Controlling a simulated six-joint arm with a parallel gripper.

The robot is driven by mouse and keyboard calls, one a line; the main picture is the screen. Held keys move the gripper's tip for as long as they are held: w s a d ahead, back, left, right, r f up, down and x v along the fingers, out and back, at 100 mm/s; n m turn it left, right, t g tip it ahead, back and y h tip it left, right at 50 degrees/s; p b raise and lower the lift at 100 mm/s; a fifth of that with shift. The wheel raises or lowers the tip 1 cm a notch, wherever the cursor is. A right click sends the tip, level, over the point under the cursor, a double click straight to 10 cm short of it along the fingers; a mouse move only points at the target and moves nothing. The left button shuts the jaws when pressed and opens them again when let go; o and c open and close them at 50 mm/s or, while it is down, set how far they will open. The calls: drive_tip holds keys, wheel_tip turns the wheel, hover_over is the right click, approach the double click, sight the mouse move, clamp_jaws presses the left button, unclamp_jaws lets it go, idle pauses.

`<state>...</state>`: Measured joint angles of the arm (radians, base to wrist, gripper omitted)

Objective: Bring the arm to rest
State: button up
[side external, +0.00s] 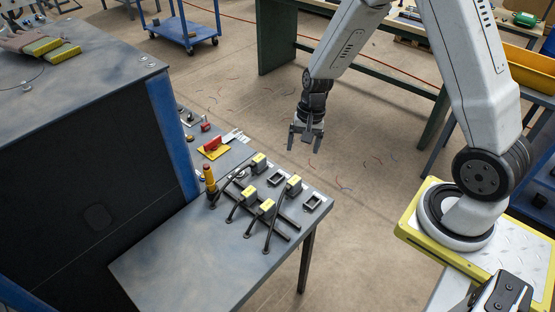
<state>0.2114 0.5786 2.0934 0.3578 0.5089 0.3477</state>
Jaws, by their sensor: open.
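My gripper (305,133) hangs in the upper middle of the side external view, fingers pointing down. It is open, with nothing visible between its fingers. It appears beyond the back right edge of the grey work table (180,262), apart from everything on it. My arm reaches to it from the right, bent at the elbow above the top of the picture.
Several black parts with yellow tops (267,206) and cables stand on the table. A red switch on a yellow plate (213,146) and an orange-topped post (210,178) are near. A large dark cabinet (80,180) fills the left. Open floor lies behind.

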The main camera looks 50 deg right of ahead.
drive_tip(key=s+a+r+n+t+h, duration=0.2)
drive_tip(key=s+a+r+n, duration=0.3)
drive_tip(key=s+r+n, duration=0.4)
drive_tip(key=shift+s+n, duration=0.15)
drive_tip(key=shift+n, duration=0.35)
